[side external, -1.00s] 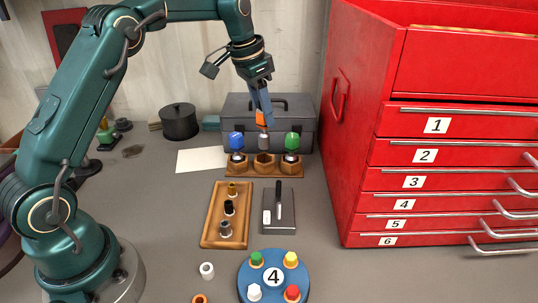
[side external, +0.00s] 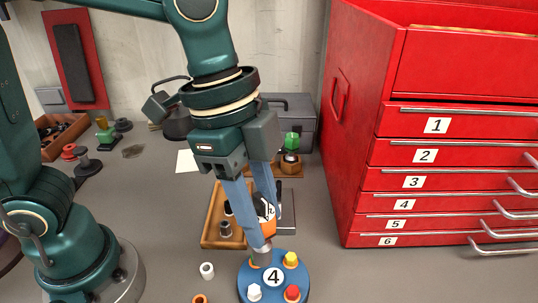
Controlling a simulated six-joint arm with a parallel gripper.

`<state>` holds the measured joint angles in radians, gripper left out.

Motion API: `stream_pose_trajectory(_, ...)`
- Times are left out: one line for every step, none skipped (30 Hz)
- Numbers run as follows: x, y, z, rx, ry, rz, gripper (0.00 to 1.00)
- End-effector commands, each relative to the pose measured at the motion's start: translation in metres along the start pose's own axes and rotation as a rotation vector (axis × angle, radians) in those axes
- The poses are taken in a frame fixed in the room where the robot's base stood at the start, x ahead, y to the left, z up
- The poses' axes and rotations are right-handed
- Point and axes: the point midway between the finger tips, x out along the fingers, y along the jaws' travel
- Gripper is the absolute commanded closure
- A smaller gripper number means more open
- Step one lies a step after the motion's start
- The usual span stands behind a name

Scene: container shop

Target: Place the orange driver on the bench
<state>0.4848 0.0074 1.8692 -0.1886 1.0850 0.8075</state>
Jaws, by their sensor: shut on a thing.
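The orange driver (side external: 267,225) has an orange handle with a pale mark and a metal socket end pointing down. My gripper (side external: 263,222) is shut on its handle, with one long blue finger on each side. The driver hangs over the back left of the blue disc marked 4 (side external: 273,297). Its socket end is where the green knob stood, and that knob is largely hidden; I cannot tell whether they touch. The grey bench (side external: 150,200) spreads around the disc.
Yellow (side external: 291,259), white (side external: 254,292) and red (side external: 292,293) knobs stand on the disc. A wooden tray (side external: 213,222) lies behind it. A red drawer cabinet (side external: 360,120) stands right. Bench is clear between disc and cabinet, and left of the tray.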

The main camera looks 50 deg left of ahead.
Motion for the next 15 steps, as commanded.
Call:
stream_pose_trajectory(0.0, 0.01, 0.001, 0.03, 0.001, 0.007, 1.0)
stream_pose_trajectory(0.0, 0.013, 0.002, 0.042, 0.001, 0.01, 1.0)
stream_pose_trajectory(0.001, 0.017, 0.003, 0.053, 0.001, 0.013, 1.0)
stream_pose_trajectory(0.001, 0.019, 0.003, 0.059, 0.001, 0.015, 1.0)
stream_pose_trajectory(0.002, 0.02, 0.004, 0.063, 0.0, 0.016, 1.0)
stream_pose_trajectory(0.004, 0.021, 0.004, 0.067, 0.0, 0.017, 1.0)
stream_pose_trajectory(0.005, 0.021, 0.005, 0.067, -0.001, 0.018, 1.0)
stream_pose_trajectory(0.007, 0.021, 0.005, 0.067, -0.001, 0.018, 1.0)
stream_pose_trajectory(0.01, 0.021, 0.006, 0.066, -0.002, 0.019, 1.0)
stream_pose_trajectory(0.013, 0.021, 0.007, 0.066, -0.002, 0.019, 1.0)
stream_pose_trajectory(0.015, 0.021, 0.007, 0.065, -0.003, 0.019, 1.0)
stream_pose_trajectory(0.019, 0.021, 0.009, 0.065, -0.003, 0.019, 1.0)
stream_pose_trajectory(0.021, 0.021, 0.009, 0.065, -0.003, 0.018, 1.0)
stream_pose_trajectory(0.024, 0.021, 0.01, 0.065, -0.003, 0.018, 1.0)
stream_pose_trajectory(0.027, 0.021, 0.011, 0.065, -0.002, 0.018, 1.0)
